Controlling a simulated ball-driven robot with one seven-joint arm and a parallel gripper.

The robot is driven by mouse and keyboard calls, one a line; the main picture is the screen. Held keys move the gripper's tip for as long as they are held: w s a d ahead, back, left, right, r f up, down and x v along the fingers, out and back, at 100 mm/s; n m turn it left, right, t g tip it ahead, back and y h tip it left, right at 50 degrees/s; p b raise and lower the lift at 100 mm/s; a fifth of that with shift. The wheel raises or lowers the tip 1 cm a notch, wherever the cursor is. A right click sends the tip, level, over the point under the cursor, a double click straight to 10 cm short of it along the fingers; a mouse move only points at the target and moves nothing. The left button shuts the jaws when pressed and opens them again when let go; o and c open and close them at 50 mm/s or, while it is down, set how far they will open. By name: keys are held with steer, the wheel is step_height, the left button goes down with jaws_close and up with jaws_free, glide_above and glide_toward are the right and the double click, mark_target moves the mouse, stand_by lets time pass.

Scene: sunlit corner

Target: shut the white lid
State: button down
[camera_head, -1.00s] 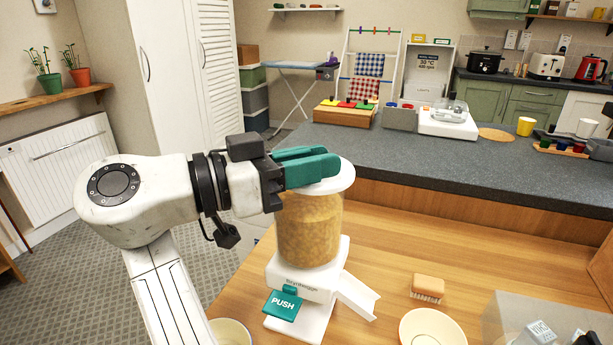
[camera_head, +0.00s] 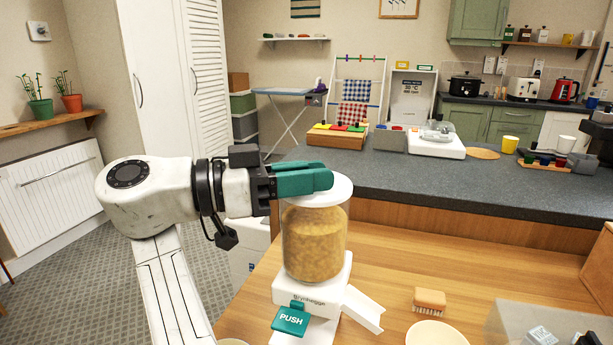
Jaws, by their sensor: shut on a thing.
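The white lid (camera_head: 340,189) is a round disc at the top of the clear jar (camera_head: 314,243), which is full of golden-brown pieces. The jar stands upright on a white dispenser base (camera_head: 313,286) with a teal PUSH lever (camera_head: 291,320). My gripper (camera_head: 324,178) reaches in from the left, its teal fingers over the lid's left part. It is shut on the lid, but the fingers hide the exact grip. The lid looks about level and overhangs the jar slightly on the right. I cannot tell whether it is fully seated.
A white chute (camera_head: 362,308) sticks out right of the base. A brush (camera_head: 429,300) and a cream plate (camera_head: 436,334) lie to the right on the wooden worktop (camera_head: 395,270). A clear box (camera_head: 520,318) stands at the lower right. The raised grey counter (camera_head: 440,185) runs behind.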

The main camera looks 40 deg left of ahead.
steer(key=c, duration=1.1)
jaws_free()
steer(key=v, duration=1)
steer(key=shift+s+a, duration=0.25)
steer(key=shift+s, duration=0.05)
